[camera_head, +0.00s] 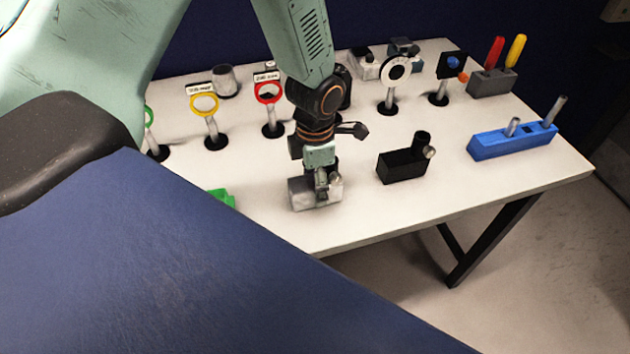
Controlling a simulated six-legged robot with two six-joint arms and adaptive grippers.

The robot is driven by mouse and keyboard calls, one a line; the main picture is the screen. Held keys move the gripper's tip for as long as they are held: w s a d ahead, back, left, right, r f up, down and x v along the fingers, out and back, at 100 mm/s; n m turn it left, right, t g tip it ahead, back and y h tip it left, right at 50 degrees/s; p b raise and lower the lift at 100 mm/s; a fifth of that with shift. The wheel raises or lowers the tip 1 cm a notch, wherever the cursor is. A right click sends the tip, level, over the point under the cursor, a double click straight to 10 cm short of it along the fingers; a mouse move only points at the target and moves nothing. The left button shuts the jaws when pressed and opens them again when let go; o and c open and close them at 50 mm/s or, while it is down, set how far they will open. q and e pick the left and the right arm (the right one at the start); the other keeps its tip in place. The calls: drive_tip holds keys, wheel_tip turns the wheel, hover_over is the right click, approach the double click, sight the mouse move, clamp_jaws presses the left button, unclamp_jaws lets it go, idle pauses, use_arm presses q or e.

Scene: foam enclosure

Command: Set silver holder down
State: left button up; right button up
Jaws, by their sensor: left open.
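The silver holder (300,195) is a small grey metallic block near the front edge of the white table (375,228). It appears to rest on the table top. My left gripper (322,188) comes down from above and is right at the holder, overlapping it in the picture. Its jaws are open, but the fingers are small and partly merge with the holder, so I cannot tell whether they touch it. My left arm hides part of the table behind. My right gripper is not in view.
A black holder (400,167) stands to the right, with a blue holder (510,142) beyond it. A green object (222,196) lies left. Ring stands with yellow (204,104) and red (268,92) rings stand behind. Bare table lies between the silver and black holders.

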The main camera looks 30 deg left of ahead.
use_arm(q)
wheel_tip(320, 180, up, 12)
idle(0.4)
drive_tip(key=shift+f, duration=0.1)
